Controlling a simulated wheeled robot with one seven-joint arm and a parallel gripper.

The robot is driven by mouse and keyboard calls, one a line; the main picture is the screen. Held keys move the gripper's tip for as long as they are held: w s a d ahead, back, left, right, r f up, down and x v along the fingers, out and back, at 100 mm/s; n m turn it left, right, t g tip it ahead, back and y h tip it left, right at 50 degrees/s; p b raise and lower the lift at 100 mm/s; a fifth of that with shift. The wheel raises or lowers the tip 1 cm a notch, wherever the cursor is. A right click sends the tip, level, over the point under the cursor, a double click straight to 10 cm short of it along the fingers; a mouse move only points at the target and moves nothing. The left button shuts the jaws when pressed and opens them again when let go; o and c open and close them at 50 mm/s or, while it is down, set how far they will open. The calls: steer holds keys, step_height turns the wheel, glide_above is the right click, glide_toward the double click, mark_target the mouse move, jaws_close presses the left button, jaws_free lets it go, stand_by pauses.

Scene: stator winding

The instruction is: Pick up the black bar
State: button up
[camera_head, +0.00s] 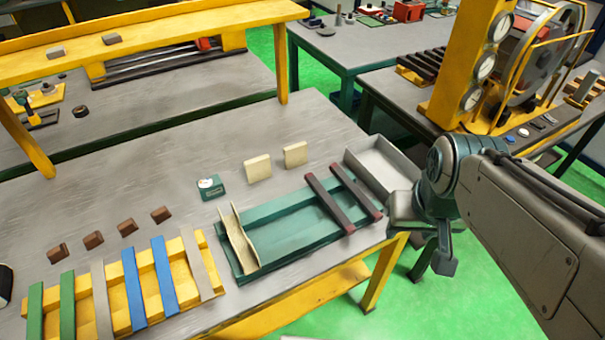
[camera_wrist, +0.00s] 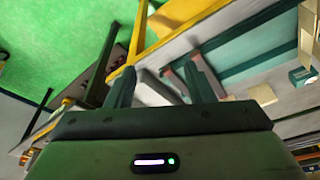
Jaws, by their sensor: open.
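Two black bars with dark red ends lie side by side across the right part of a green tray (camera_head: 285,217) in the head view. One black bar (camera_head: 328,203) is nearer the tray's middle; the other black bar (camera_head: 356,191) is nearer its right end. My gripper (camera_head: 434,260) is open and empty, off the table's right edge, to the right of the bars and apart from them. In the wrist view my gripper's two fingers (camera_wrist: 163,80) stand spread. The bars show there only small and partly hidden by the fingers.
A grey open box (camera_head: 380,165) stands just right of the tray, close to my arm. A yellow rack (camera_head: 125,290) with several coloured bars is at left. Cream blocks (camera_head: 257,168) stand behind the tray.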

steer(key=w+a+r+n+g, duration=0.1)
steer(key=w+a+n, duration=0.3)
steer(key=w, duration=0.5)
steer(key=n+g+b, duration=0.1)
steer(key=n+g, duration=0.1)
steer(key=n, duration=0.1)
glide_above(328, 199)
steer(key=f, duration=1.1)
steer(key=shift+s+f, duration=0.3)
steer(key=shift+w+d+f, duration=0.1)
steer(key=shift+w+f, duration=0.05)
steer(key=shift+f, duration=1.1)
steer(key=shift+w+f, duration=0.1)
steer(key=shift+f, duration=1.15)
jaws_close()
